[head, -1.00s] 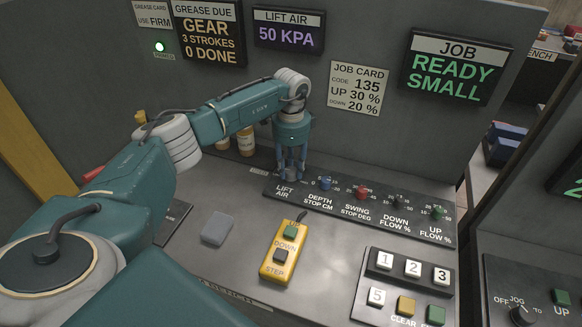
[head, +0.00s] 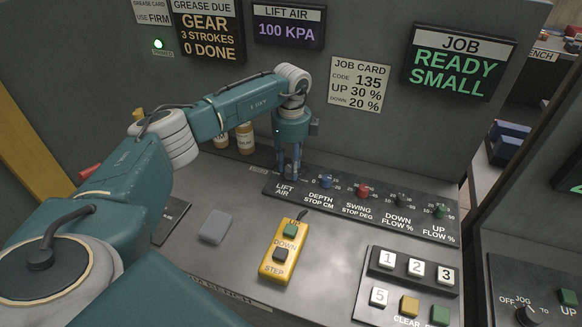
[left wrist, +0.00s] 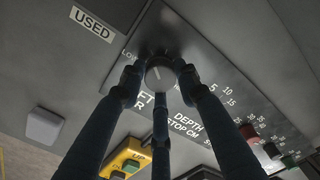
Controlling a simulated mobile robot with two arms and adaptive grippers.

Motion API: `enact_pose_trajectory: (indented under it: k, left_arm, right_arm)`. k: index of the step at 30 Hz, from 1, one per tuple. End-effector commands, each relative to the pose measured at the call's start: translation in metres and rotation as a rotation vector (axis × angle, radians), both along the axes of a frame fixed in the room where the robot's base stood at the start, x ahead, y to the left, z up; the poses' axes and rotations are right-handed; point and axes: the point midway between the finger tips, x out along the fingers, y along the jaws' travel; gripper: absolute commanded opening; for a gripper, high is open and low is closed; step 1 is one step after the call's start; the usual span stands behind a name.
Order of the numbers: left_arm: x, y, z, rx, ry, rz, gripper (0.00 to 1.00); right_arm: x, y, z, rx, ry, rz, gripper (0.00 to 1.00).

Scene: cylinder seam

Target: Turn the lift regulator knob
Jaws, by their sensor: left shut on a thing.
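The lift regulator knob (left wrist: 158,73) is a dark round knob with a light pointer line, above the LIFT AIR label on the knob panel. In the head view my left gripper (head: 288,176) comes down on it from above and hides it. In the left wrist view the fingers (left wrist: 160,82) of my left gripper close around the knob from several sides. The LIFT AIR display (head: 288,27) on the wall reads 100 KPA. My right gripper is in neither view.
To the right on the knob panel (head: 350,217) stand a blue knob (head: 326,181), a red knob (head: 362,190), a black knob and a green knob (head: 440,211). A yellow pendant (head: 284,253), a grey block (head: 214,227) and a keypad lie nearer. Bottles stand behind my left arm.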

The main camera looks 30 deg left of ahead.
Motion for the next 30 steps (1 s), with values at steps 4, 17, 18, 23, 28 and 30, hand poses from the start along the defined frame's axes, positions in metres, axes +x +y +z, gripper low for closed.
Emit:
enact_pose_trajectory:
  k: [4,17,18,23,28,30]
  left_arm:
    - [0.001,0.000,0.000,-0.001,-0.006,-0.137,0.06]
    - [0.001,0.000,0.001,0.000,-0.005,-0.545,0.06]
    - [0.001,0.000,0.001,0.000,-0.005,-0.583,0.06]
    - [0.002,0.000,0.001,0.000,-0.006,-0.736,0.06]
    - [0.002,0.000,0.001,0.002,-0.007,-0.897,0.06]
    - [0.002,0.000,0.001,0.002,-0.007,-0.964,0.06]
  right_arm:
    - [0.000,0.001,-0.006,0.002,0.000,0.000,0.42]
    - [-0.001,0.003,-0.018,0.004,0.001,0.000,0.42]
    - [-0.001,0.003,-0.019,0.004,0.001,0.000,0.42]
    - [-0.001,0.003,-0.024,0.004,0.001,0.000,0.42]
    - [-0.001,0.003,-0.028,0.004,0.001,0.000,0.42]
    - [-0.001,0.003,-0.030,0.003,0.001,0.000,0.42]
